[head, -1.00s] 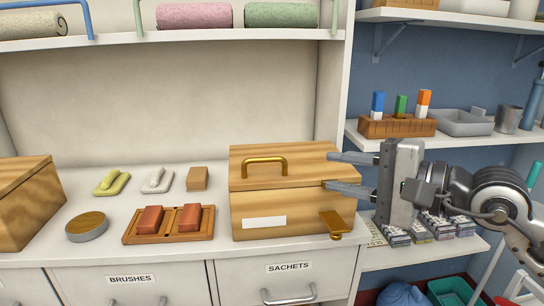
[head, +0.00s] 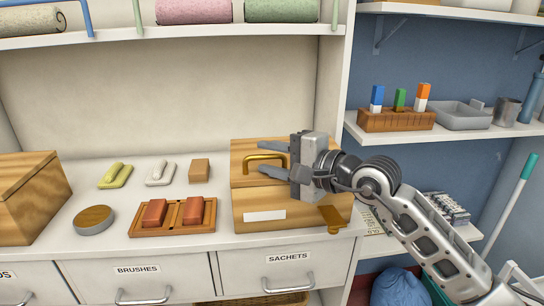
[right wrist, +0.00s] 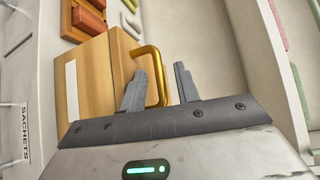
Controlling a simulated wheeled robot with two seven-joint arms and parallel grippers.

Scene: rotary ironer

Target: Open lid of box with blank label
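The wooden box with the blank white label (head: 265,216) stands on the white counter, its lid (head: 240,150) shut. A brass handle (head: 252,158) is fixed on the lid. My right gripper (head: 276,158) is open at the right end of the handle, coming from the right. In the right wrist view, the box (right wrist: 92,85) lies left of the fingers, and the handle (right wrist: 149,52) shows beside and partly behind the left finger of my open gripper (right wrist: 158,80). The fingers are not closed on it. My left gripper is not in view.
A brass-coloured latch plate (head: 333,217) is at the box's front right. A shelf (head: 450,132) is at right.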

